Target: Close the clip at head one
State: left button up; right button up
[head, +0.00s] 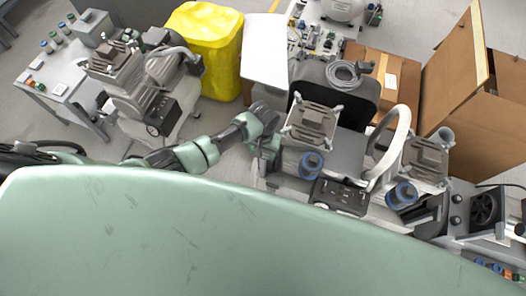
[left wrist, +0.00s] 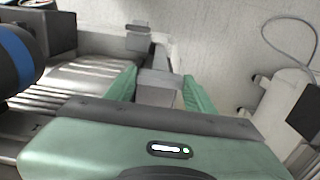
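A compressor with two finned metal heads stands at the middle right of the head view, with a left head (head: 311,122) and a right head (head: 425,158). I cannot tell which is head one. My left gripper (head: 266,137) is at the left side of the left head. In the left wrist view the green fingers (left wrist: 160,88) stand apart on either side of a grey block-like part (left wrist: 157,80), possibly the clip. Whether they touch it is unclear. A small dark bracket (left wrist: 138,30) lies beyond it. I cannot tell the clip's state. My right gripper is not in view.
A blue-ringed cylinder (left wrist: 15,62) and ribbed metal (left wrist: 75,75) lie close left of the fingers. A white hose (head: 392,150) arches between the heads. Another compressor (head: 145,85), a yellow bin (head: 210,45) and cardboard boxes (head: 480,120) stand around. Pale floor shows at right in the wrist view.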

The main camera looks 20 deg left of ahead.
pick_arm(q)
jog(key=shift+c, duration=1.4)
jog(key=shift+m, duration=0.3)
jog(key=m+p, duration=0.1)
jog(key=m, duration=0.2)
jog(key=shift+r, duration=0.1)
jog(key=m+p, duration=0.1)
jog(key=m, duration=0.8)
jog(key=shift+p, duration=0.3)
jog(key=m, duration=0.5)
jog(key=shift+m, duration=0.3)
